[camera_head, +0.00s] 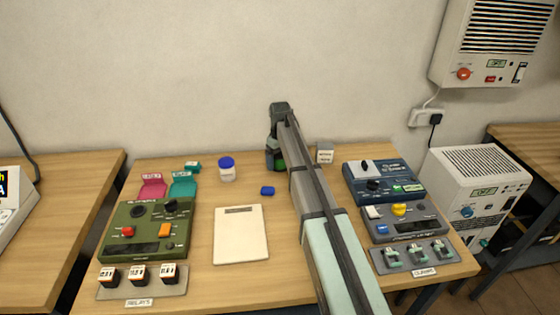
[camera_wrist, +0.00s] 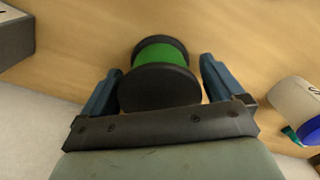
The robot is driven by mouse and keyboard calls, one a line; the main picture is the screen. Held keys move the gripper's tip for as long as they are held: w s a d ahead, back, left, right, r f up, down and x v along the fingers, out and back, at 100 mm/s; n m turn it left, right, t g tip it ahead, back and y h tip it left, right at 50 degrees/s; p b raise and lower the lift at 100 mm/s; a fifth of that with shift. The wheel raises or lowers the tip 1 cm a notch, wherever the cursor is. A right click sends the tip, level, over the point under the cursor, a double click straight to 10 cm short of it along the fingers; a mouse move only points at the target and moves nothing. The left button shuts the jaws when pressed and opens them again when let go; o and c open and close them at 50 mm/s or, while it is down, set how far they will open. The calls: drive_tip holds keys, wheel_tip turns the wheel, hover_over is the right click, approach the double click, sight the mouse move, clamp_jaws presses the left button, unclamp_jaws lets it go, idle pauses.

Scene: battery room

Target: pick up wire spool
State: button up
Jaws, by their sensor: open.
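The wire spool, with black flanges and green wire, shows in the wrist view (camera_wrist: 160,78) between the two blue fingers of my gripper (camera_wrist: 158,82). The fingers are spread, one on each side of the spool, and a gap shows on the right side. On the left the finger lies close to the near flange, and I cannot tell whether it touches. In the head view, the spool (camera_head: 280,160) stands at the back of the table, partly hidden by my arm and gripper (camera_head: 276,150).
A white jar with a blue lid (camera_head: 227,170) stands left of the spool, and a small labelled box (camera_head: 324,153) stands right. A blue object (camera_head: 267,190) lies in front. The wall is close behind.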

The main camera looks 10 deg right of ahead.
drive_tip(key=c, duration=1.1)
drive_tip(key=shift+r, duration=0.15)
drive_tip(key=shift+c, duration=0.2)
